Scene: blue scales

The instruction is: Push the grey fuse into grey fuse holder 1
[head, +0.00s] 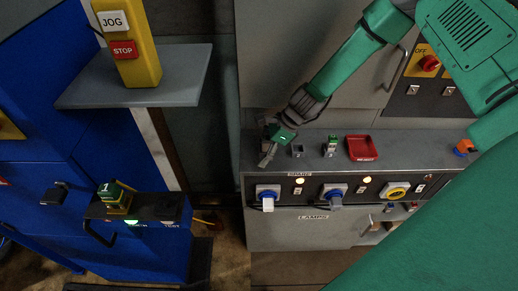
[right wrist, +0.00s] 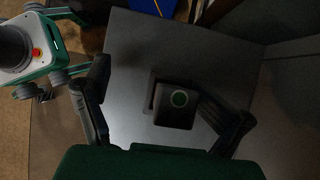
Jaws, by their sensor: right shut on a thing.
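My right gripper (head: 268,149) reaches down at the left end of the grey counter. A small grey open box (head: 298,151), perhaps a holder, stands right of the gripper. My left gripper is not in view.
The grey counter (head: 425,145) also bears a small green-and-white piece (head: 331,146) and a red tray (head: 361,148). A blue machine (head: 60,230) and a grey shelf (head: 185,75) stand left, across a gap.

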